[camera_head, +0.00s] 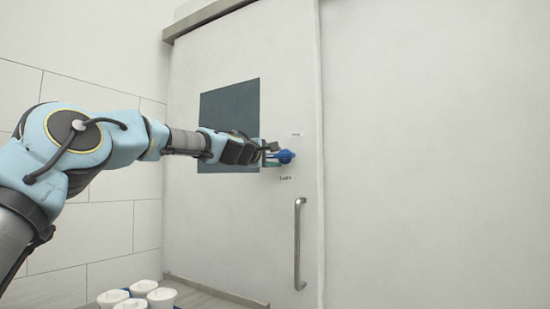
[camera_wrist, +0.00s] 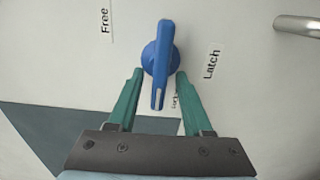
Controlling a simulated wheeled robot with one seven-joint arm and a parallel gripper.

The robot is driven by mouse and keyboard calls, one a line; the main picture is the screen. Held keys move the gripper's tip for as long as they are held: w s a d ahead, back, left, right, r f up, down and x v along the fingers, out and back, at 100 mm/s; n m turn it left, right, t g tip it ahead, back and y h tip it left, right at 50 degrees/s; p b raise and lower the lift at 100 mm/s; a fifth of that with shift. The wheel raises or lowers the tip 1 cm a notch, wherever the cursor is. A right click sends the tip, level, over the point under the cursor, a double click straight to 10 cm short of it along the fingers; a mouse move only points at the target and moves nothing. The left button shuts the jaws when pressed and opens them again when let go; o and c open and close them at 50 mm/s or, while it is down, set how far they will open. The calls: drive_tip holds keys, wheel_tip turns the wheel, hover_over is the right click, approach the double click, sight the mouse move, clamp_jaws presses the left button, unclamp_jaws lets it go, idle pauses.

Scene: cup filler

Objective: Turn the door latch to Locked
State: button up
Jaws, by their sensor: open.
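The door latch (camera_head: 286,156) is a blue turn knob on the white door, close to the edge of the dark window. In the wrist view the latch (camera_wrist: 163,60) has a long lever, nearly upright in the picture, with a white mark on its lower end. My gripper (camera_wrist: 160,73) is open, its green fingers one on each side of the lever's lower part, with a gap on both sides. In the head view my gripper (camera_head: 266,153) reaches the latch from the left. A small label (camera_wrist: 175,100) beside the lever's marked end is mostly hidden by the right finger.
A label "Free" (camera_wrist: 105,20) is left of the latch in the wrist view, and a label "Latch" (camera_wrist: 212,64) is right of it. A metal door handle (camera_head: 298,243) is below. White lidded cups (camera_head: 144,288) stand at the bottom left. The wall at right is bare.

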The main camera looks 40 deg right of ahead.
drive_tip(key=shift+s+a+f+b, duration=0.1)
drive_tip(key=shift+a+b, duration=0.45)
drive_tip(key=b+v, duration=0.6)
drive_tip(key=v, duration=0.3)
drive_tip(key=shift+a, duration=0.3)
drive_tip(key=shift+s, duration=0.15)
drive_tip(key=shift+s, duration=0.1)
